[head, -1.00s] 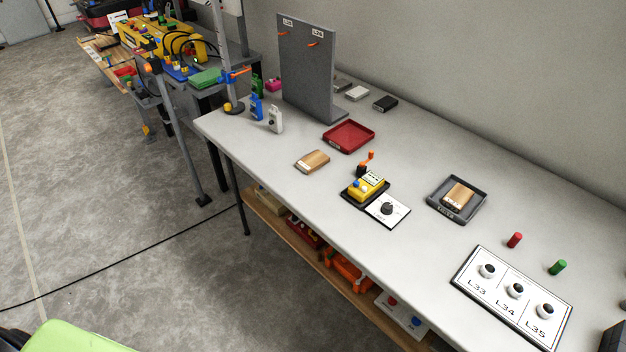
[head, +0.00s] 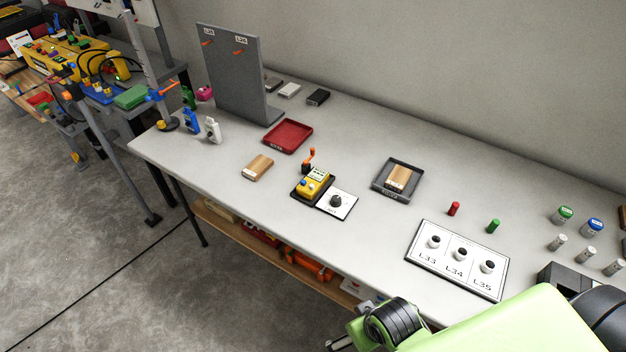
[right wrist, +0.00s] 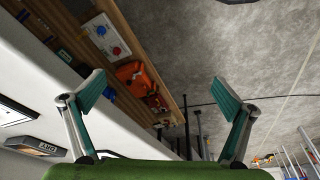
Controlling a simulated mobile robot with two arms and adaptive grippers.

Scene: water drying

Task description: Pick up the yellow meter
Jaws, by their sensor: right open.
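The yellow meter (head: 313,181) sits on a black base on the grey-white table, with an orange crank-like part standing just behind it. A white panel with a black knob (head: 336,202) lies directly to its right. My right gripper (right wrist: 158,100) is open and empty in the right wrist view, with its two teal-padded fingers spread wide, over the table's front edge and lower shelf. In the head view my green arm comes in at the lower right, well short of the meter; its fingertips are not clear there. My left gripper is not seen.
A red tray (head: 288,137), a wooden block (head: 257,168) and a dark tray (head: 376,186) holding another wooden block surround the meter. The L33-L35 panel (head: 420,262) is to the right. A grey upright board (head: 233,80) stands behind. The table's front middle is clear.

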